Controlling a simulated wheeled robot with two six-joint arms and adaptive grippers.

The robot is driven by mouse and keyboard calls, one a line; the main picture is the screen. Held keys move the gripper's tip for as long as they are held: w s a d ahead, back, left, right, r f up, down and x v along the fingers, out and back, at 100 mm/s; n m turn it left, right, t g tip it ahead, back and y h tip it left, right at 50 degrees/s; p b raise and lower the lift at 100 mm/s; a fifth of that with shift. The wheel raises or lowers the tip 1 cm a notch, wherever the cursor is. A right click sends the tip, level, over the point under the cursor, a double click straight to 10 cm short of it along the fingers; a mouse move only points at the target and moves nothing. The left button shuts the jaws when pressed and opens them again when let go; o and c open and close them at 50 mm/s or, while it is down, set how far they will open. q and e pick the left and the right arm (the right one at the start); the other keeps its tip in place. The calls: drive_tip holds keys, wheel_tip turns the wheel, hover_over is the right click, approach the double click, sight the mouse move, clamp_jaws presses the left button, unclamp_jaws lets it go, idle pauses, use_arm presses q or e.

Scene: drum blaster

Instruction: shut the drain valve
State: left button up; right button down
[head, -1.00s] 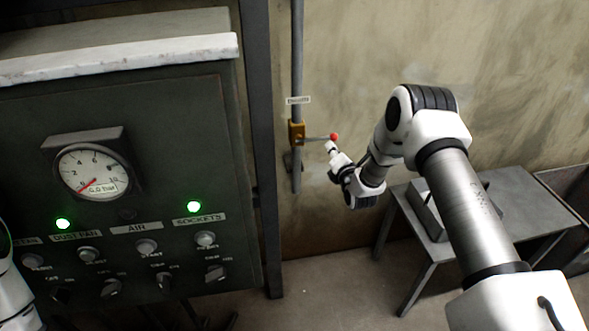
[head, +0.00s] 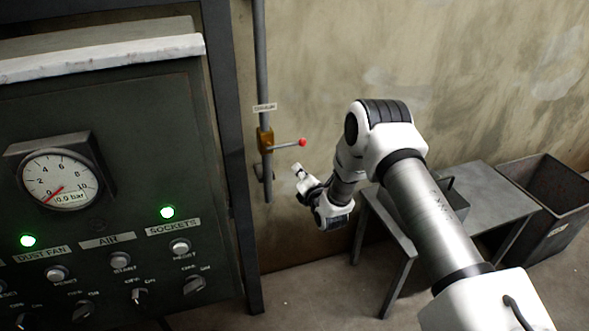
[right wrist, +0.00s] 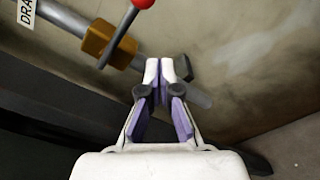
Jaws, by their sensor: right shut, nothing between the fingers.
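The drain valve has a brass body (head: 265,140) on a vertical grey pipe (head: 261,70) against the wall. Its lever sticks out to the right, roughly across the pipe, and ends in a red knob (head: 302,143). In the right wrist view the brass body (right wrist: 110,42) and red knob (right wrist: 143,3) lie ahead, above the fingertips. My right gripper (head: 297,168) is shut and empty, a little below the knob and apart from it. Its closed fingertips also show in the right wrist view (right wrist: 160,68). My left gripper is out of view.
A dark control panel (head: 120,120) with a gauge (head: 60,180) near 0 bar and two green lamps stands at left. A dark post (head: 232,150) stands between panel and pipe. A metal table (head: 490,200) and an open bin (head: 550,205) are at right.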

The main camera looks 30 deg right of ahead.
drive_tip(key=s+a, duration=0.1)
drive_tip(key=s, duration=0.6)
drive_tip(key=shift+r, duration=0.15)
drive_tip(key=shift+s, duration=0.1)
